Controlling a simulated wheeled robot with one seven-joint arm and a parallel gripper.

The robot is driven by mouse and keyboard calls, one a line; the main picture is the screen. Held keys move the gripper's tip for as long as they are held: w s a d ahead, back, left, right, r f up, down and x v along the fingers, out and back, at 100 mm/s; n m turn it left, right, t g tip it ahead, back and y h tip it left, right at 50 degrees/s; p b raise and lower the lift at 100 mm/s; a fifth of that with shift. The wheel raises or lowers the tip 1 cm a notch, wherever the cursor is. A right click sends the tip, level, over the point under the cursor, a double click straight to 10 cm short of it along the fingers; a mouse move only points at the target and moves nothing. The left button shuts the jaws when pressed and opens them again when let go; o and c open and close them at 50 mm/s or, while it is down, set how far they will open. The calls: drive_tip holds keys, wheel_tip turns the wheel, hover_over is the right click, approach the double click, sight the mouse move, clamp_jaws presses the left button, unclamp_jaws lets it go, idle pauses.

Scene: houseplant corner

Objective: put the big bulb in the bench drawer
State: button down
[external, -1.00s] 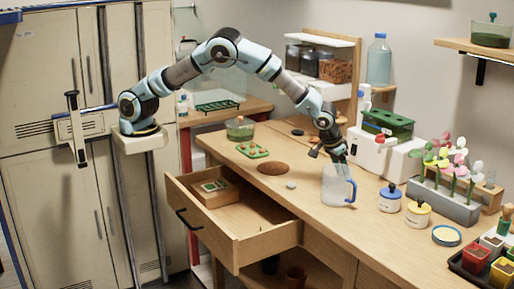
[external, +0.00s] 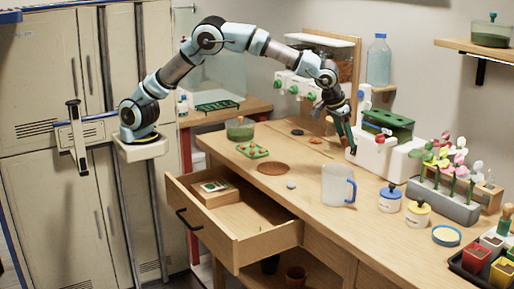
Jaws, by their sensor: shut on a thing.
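The bench drawer (external: 270,243) is pulled open at the front left of the bench. A wooden box (external: 215,197) with a small packet stands in its back left part, and the rest of its floor is mostly bare. My gripper (external: 351,151) is above the bench, behind the clear pitcher and in front of the white machine. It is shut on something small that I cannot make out. I cannot pick out the big bulb for sure. A green tray (external: 245,152) with several small brownish round things lies on the bench left of my gripper.
The clear pitcher (external: 335,186) with a blue handle stands between my gripper and the bench's front edge. The white machine (external: 374,158) is just behind. A brown disc (external: 273,168) and a grey pebble (external: 291,185) lie near the drawer.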

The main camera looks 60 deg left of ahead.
wheel_tip(320, 180, up, 2)
drive_tip(key=shift+r, duration=0.25)
drive_tip(key=s+a+n+g+y+p, duration=0.1)
drive_tip(key=s+a+n+y, duration=0.1)
drive_tip(key=s+a+n, duration=0.55)
drive_tip(key=s+a+n+g+y+p, duration=0.1)
drive_tip(key=s+a+n, duration=0.2)
drive_tip(key=s+a, duration=0.85)
drive_tip(key=s+a+n+g+y+p, duration=0.15)
drive_tip(key=s+a+n, duration=0.3)
drive_tip(key=s, duration=0.95)
approach(221, 212)
drive_tip(key=shift+t, duration=0.35)
drive_tip(key=f, duration=0.2)
drive_tip(key=s+d+f, duration=0.2)
drive_tip(key=f, duration=0.1)
drive_tip(key=shift+s+f+p, duration=0.1)
drive_tip(key=shift+f+p, duration=0.25)
drive_tip(key=shift+p, duration=0.05)
drive_tip(key=shift+f, duration=0.15)
drive_tip(key=shift+c, duration=1.5)
unclamp_jaws()
